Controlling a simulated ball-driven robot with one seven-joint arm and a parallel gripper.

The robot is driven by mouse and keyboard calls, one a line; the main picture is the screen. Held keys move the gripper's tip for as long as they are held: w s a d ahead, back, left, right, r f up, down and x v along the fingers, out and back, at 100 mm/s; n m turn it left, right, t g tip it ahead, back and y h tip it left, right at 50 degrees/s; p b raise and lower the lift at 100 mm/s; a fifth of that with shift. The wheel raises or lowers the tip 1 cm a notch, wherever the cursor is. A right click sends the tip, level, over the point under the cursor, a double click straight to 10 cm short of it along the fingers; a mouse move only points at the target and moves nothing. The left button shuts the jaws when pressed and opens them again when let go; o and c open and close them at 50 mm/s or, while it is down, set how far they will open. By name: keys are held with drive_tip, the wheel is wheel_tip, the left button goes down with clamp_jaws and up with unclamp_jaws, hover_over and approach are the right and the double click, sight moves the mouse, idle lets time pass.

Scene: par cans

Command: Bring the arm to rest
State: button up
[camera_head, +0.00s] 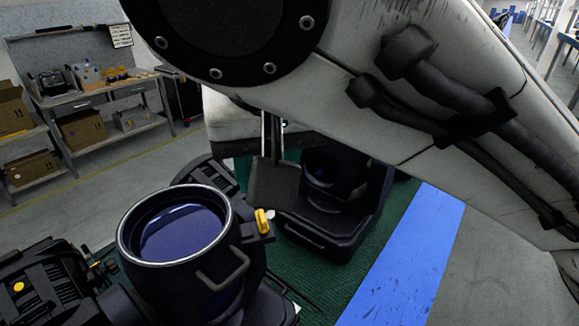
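My white arm fills the upper middle and right of the head view, close to the camera, with black cables along it. My gripper (272,178) shows only in part below the arm link, above the green mat. Its upper part is hidden by the arm, and I cannot tell whether its fingers are open or shut. A black par can (180,240) with a dark blue lens faces up at the front left. Another dark par can (335,190) stands just behind and right of the gripper. I cannot tell whether the gripper touches it.
Another black lamp (45,285) is at the lower left. The lamps stand on a green mat (350,255) with a blue strip (405,265) to its right. A workbench (95,95) with boxes stands at the back left. Grey floor is clear at lower right.

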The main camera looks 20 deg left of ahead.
drive_tip(key=shift+s+r, duration=0.1)
idle(0.3)
drive_tip(key=w+d+f+m+y, duration=0.2)
drive_tip(key=w+d+f+y, duration=0.4)
drive_tip(key=f, duration=0.5)
drive_tip(key=d+f+m+t+h, duration=0.2)
drive_tip(key=d+f+m+t, duration=0.1)
drive_tip(key=d+f, duration=1.1)
drive_tip(key=s+d+f+m+g+h, duration=0.15)
drive_tip(key=s+d+f+h, duration=0.45)
drive_tip(key=s+d+f, duration=1.1)
drive_tip(key=s+d+f+m+g+b, duration=0.1)
drive_tip(key=s+d+f+g+b, duration=0.2)
drive_tip(key=s+f, duration=0.6)
wheel_tip(320, 180, down, 2)
drive_tip(key=shift+s+d+f+g+h+b, duration=0.2)
drive_tip(key=shift+g+h+b, duration=0.3)
drive_tip(key=shift+b, duration=0.75)
